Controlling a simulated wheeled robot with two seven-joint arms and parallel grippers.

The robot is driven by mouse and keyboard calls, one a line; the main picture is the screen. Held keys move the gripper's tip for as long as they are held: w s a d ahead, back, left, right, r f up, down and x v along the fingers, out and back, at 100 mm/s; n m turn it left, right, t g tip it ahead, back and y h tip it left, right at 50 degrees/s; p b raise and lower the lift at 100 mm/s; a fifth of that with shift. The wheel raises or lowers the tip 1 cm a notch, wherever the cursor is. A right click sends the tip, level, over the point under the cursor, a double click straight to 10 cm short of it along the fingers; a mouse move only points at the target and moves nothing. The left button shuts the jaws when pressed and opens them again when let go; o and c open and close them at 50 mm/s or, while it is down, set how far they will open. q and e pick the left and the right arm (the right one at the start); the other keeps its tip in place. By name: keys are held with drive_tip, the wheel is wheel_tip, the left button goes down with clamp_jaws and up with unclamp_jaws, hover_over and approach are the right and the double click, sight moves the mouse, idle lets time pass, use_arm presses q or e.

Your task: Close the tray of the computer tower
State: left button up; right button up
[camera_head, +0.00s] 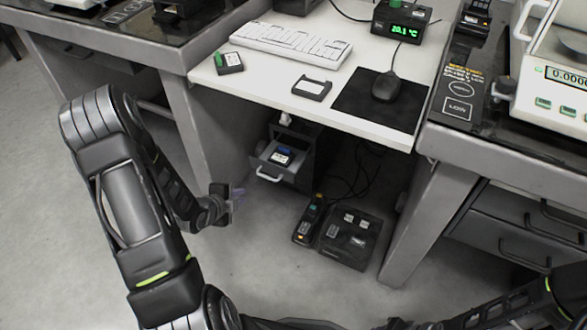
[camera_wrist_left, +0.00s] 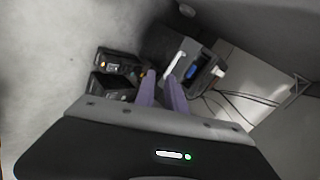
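The computer tower (camera_head: 312,145) stands under the white desk, dark and partly in shadow. Its grey tray (camera_head: 298,172) is pulled out at the front, with a white handle (camera_head: 268,171) and a small blue-and-white item (camera_head: 282,155) lying in it. The tray (camera_wrist_left: 206,84) and handle (camera_wrist_left: 175,64) also show in the left wrist view. My left gripper (camera_head: 241,192) is left of the tray and a little lower in the picture. Its purple fingers (camera_wrist_left: 161,76) are slightly apart and empty, pointing toward the handle; contact cannot be told. My right gripper is out of view.
A black handheld device (camera_head: 309,220) and a dark case (camera_head: 350,238) lie on the floor right of the tray. Cables hang behind them. The desk edge (camera_head: 335,122) overhangs the tower. The floor left of the tray is clear.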

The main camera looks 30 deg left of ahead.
use_arm(q)
drive_tip(key=shift+w+d+r+m, duration=0.1)
drive_tip(key=shift+w+r+m, duration=0.1)
drive_tip(key=shift+m, duration=0.3)
drive_tip(key=shift+w+d+r+m, duration=0.1)
drive_tip(key=shift+w+m, duration=0.05)
drive_tip(key=shift+m, duration=0.35)
drive_tip(key=shift+c, duration=0.6)
drive_tip(key=shift+s+r+m, duration=0.1)
drive_tip(key=shift+m, duration=0.5)
clamp_jaws()
drive_tip(key=w+r+b+x, duration=0.1)
drive_tip(key=b+x, duration=0.3)
drive_tip(key=x, duration=0.9)
drive_tip(key=shift+w, duration=0.4)
drive_tip(key=shift+d+r, duration=0.1)
drive_tip(key=shift+w, duration=0.15)
